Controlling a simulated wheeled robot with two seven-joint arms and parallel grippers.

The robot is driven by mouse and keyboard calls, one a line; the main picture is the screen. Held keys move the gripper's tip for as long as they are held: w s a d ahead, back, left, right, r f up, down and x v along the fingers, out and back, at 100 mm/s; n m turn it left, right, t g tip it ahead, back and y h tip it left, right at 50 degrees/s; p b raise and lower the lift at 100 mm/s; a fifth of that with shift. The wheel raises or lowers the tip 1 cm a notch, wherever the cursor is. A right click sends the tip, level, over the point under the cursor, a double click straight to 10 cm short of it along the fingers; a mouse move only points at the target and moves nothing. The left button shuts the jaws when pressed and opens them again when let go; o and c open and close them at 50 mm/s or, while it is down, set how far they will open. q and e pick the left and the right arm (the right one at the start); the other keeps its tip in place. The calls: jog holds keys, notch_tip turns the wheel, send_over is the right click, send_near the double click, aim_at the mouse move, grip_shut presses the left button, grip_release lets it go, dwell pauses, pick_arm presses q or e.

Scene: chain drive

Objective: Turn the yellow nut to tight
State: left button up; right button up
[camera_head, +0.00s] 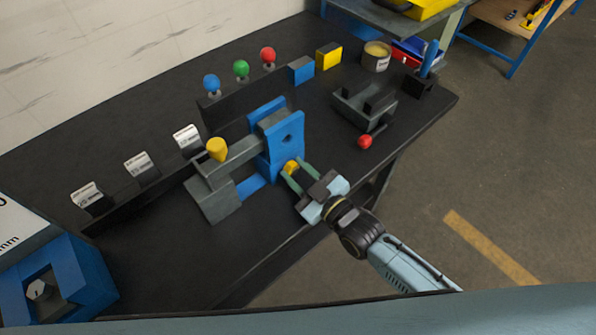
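The yellow nut (291,167) sits at the front face of a blue upright block (287,142) of the tensioner-like fixture. My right gripper (293,169) is at the nut, coming in from the lower right. Its two green fingers lie on either side of the nut, close against it, and look shut on it. The fingers and the block hide part of the nut. My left gripper is not in view.
A grey arm with a yellow knob (217,149) stands left of the blue block. A grey bracket (364,106) and a red ball (365,142) lie to the right. Coloured knobs (241,69) stand behind. The bench's front edge (285,248) is near my arm.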

jog(key=c, duration=0.5)
jog(key=shift+m, duration=0.3)
jog(key=m, duration=0.2)
jog(key=shift+m+p, duration=0.3)
jog(key=shift+p, duration=0.1)
jog(key=shift+w+d+m, duration=0.1)
jog(key=shift+m, duration=1.7)
jog(key=o, duration=1)
